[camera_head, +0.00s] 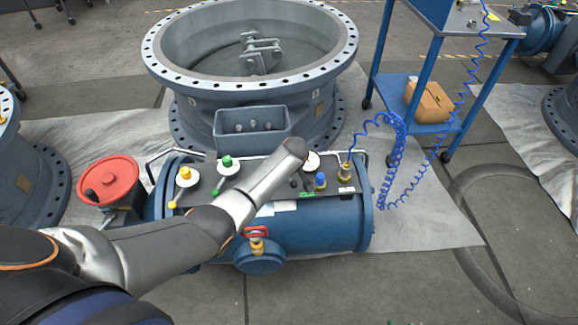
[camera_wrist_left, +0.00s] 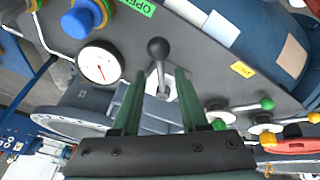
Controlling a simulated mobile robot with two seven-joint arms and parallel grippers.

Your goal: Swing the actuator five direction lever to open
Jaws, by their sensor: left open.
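The actuator (camera_head: 300,235) is a blue horizontal cylinder with a dark control panel on top. In the left wrist view a lever with a black ball knob (camera_wrist_left: 158,48) stands on the panel, its shaft running down between my left gripper's fingers (camera_wrist_left: 160,85). The dark green fingers are open on either side of it, and I cannot tell whether they touch it. A green label (camera_wrist_left: 137,6), apparently reading OPEN, and a yellow label (camera_wrist_left: 242,69) flank the lever. In the head view my left arm's end covers mid-panel and hides the fingers.
Near the lever are a white gauge (camera_wrist_left: 100,63), a blue knob (camera_wrist_left: 77,21), and green (camera_head: 226,161) and yellow (camera_head: 185,172) knobbed levers. A large flanged valve body (camera_head: 250,95) and a blue cart (camera_head: 455,85) stand behind.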

